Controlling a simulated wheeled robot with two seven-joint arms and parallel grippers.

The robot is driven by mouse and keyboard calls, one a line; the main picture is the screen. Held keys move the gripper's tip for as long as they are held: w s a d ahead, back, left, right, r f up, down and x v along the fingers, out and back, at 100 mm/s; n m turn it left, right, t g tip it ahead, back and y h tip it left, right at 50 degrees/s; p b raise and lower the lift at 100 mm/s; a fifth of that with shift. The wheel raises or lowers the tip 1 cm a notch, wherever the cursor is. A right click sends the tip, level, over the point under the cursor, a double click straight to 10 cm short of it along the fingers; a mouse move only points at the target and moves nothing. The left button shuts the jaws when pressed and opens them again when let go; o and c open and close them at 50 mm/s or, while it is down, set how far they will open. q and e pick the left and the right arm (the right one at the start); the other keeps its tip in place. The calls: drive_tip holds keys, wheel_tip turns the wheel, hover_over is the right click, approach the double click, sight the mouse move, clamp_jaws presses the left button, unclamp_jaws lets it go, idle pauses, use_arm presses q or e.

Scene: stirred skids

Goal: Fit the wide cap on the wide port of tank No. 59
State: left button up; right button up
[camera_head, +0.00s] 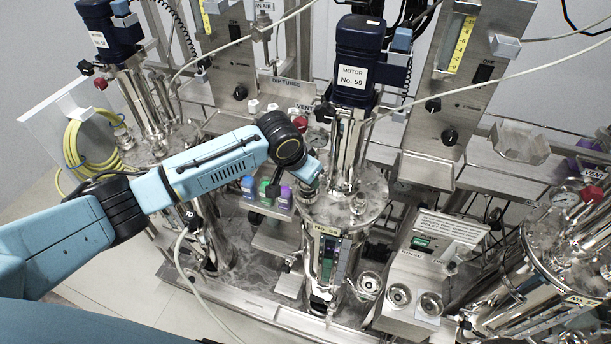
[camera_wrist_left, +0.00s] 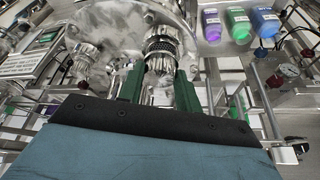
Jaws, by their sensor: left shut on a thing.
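Tank No. 59 (camera_head: 347,212) stands in the middle of the head view, under the motor labelled No. 59 (camera_head: 353,75). Its metal lid (camera_wrist_left: 115,14) fills the top of the left wrist view. My left gripper (camera_wrist_left: 159,78) has its two dark green fingers shut on a shiny metal cap (camera_wrist_left: 159,64), right at a port with a dark knurled ring (camera_wrist_left: 160,43) on the lid. I cannot tell whether the cap is seated. In the head view my left wrist covers the lid's left side and hides the fingers. My right gripper is not in view.
Another ribbed metal fitting (camera_wrist_left: 88,57) is left of the gripper. Purple, green and blue bottles (camera_head: 265,190) stand left of the tank. A control box (camera_head: 415,270) stands at its right front. A white cable (camera_head: 185,265) hangs below my arm. Another tank (camera_head: 535,290) is at the right.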

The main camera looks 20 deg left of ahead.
use_arm(q)
drive_tip(key=shift+f, duration=0.85)
idle(0.8)
drive_tip(key=o, duration=1.4)
wheel_tip(320, 180, up, 3)
drive_tip(key=p, duration=0.3)
drive_tip(key=shift+r, duration=2.5)
